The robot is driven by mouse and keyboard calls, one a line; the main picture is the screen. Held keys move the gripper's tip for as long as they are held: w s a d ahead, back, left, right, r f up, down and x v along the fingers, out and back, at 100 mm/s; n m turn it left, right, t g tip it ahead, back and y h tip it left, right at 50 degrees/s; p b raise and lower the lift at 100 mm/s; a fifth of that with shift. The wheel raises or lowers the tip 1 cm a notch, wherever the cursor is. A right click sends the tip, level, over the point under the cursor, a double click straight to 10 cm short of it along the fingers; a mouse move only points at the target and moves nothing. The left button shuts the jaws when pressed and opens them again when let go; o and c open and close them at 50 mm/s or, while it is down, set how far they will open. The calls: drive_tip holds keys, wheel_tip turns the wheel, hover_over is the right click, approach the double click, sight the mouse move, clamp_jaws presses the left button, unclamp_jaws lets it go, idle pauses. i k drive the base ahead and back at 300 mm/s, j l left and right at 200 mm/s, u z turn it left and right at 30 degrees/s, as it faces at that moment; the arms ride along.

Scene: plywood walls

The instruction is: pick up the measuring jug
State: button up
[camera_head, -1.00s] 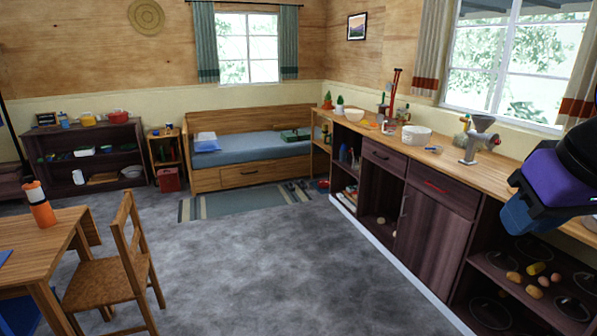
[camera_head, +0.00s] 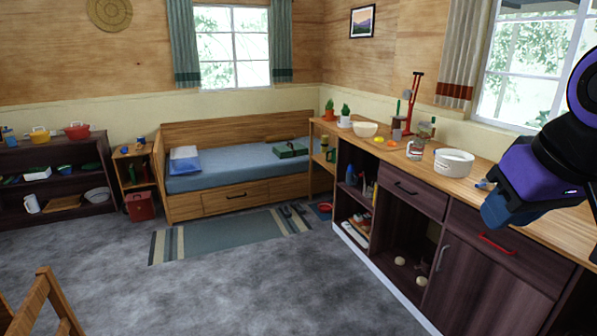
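A small pale vessel with red marks (camera_head: 415,150), which looks like the measuring jug, stands upright on the wooden counter (camera_head: 462,183), just left of a white pot. It is small in the picture, so I cannot be sure what it is. My gripper (camera_head: 494,209) is at the right, in front of the counter in the picture and apart from the vessel. Its blue end points down and left. The fingers do not show clearly, and I see nothing held.
A white pot (camera_head: 454,164), a cream bowl (camera_head: 365,130) and a red-handled tool (camera_head: 413,98) crowd the counter. A white pitcher (camera_head: 31,204) stands in the left shelf. A chair (camera_head: 48,302) is at the lower left. The grey floor is open in the middle.

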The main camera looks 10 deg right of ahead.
sight(416, 146)
drive_tip(key=i+j, duration=0.1)
drive_tip(key=i, duration=1.7)
drive_tip(key=i+j+z, duration=0.1)
drive_tip(key=i+z, duration=0.35)
drive_tip(key=i+j+z, duration=0.3)
drive_tip(key=i+z, duration=0.2)
drive_tip(key=i+j+z, duration=0.9)
drive_tip(key=j, duration=0.25)
